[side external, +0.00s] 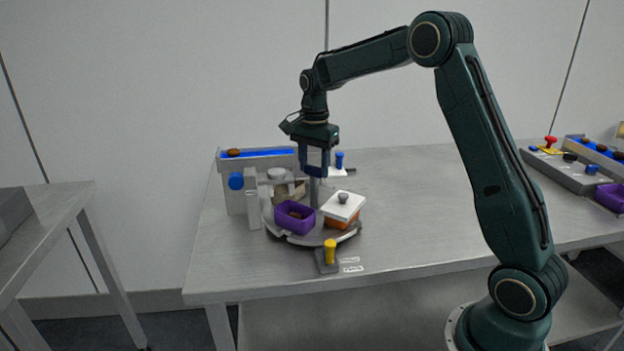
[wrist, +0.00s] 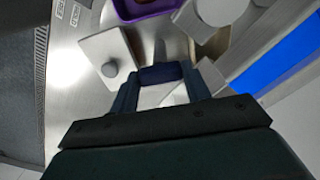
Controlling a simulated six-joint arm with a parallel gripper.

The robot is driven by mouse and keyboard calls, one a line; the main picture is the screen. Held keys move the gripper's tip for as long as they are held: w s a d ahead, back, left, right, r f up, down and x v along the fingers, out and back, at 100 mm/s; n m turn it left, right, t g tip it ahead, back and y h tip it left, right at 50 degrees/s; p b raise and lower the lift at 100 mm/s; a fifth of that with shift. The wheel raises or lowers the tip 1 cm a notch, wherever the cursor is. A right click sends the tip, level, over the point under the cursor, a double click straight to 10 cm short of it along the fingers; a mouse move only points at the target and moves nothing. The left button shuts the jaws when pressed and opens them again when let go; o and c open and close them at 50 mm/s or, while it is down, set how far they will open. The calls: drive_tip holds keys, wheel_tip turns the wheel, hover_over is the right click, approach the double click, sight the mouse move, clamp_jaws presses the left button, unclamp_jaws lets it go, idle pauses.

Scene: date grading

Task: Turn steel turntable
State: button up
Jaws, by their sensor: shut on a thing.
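The round steel turntable (side external: 282,232) stands on the metal table, with a thin upright grey post (side external: 314,192) at its middle. My gripper (side external: 318,174) points straight down at the top of this post. The turntable carries a purple bin (side external: 294,217) at front left, with a brown date inside. An orange bin (side external: 341,223) under a white lid with a grey knob (side external: 343,198) is at right.
A grey stand with a blue belt (side external: 268,153) rises behind left, holding a date. A yellow peg (side external: 330,250) is in front; a blue peg (side external: 339,160) is behind. A control box (side external: 570,172) stands far right. The table between is clear.

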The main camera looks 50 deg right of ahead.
drive_tip(key=shift+m, duration=2.6)
drive_tip(key=shift+r+m, duration=0.1)
drive_tip(key=shift+m, duration=7.1)
drive_tip(key=o, duration=1.4)
wheel_tip(320, 180, up, 14)
drive_tip(key=shift+f, duration=0.15)
